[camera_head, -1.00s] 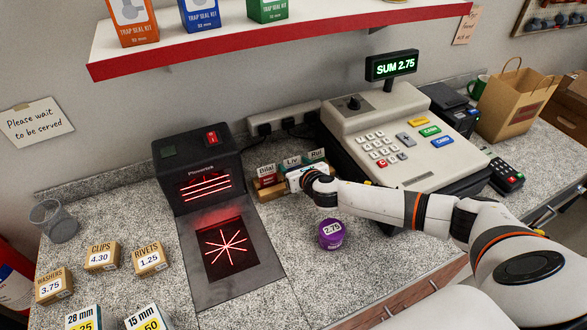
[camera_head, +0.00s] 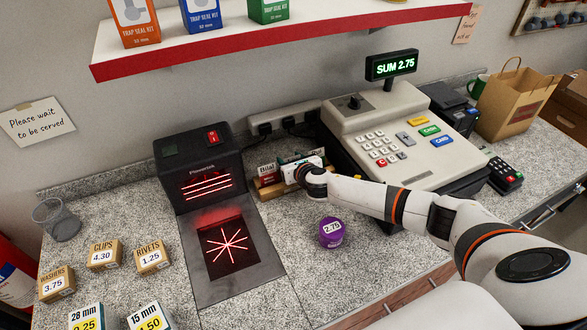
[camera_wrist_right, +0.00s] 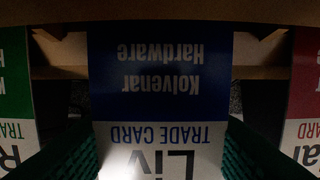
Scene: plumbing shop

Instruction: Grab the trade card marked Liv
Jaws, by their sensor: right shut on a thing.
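The Liv trade card (camera_wrist_right: 160,90) shows upside down in the right wrist view, white and blue with "Kolvenar Hardware" on it. My right gripper (camera_wrist_right: 158,160) is shut on it, with a green pad at each side. The card still stands at the wooden rack. In the head view my right gripper (camera_head: 301,168) is at the rack (camera_head: 268,192) and hides most of the Liv card. The red Bilal card (camera_head: 267,171) stands to its left. A green card (camera_wrist_right: 16,90) stands on its other side. My left gripper is not in view.
The scanner (camera_head: 198,172) stands left of the rack and the cash register (camera_head: 385,140) right of it, both close to my gripper. A purple tin (camera_head: 331,232) stands in front on the counter. The red-edged shelf (camera_head: 270,40) hangs above.

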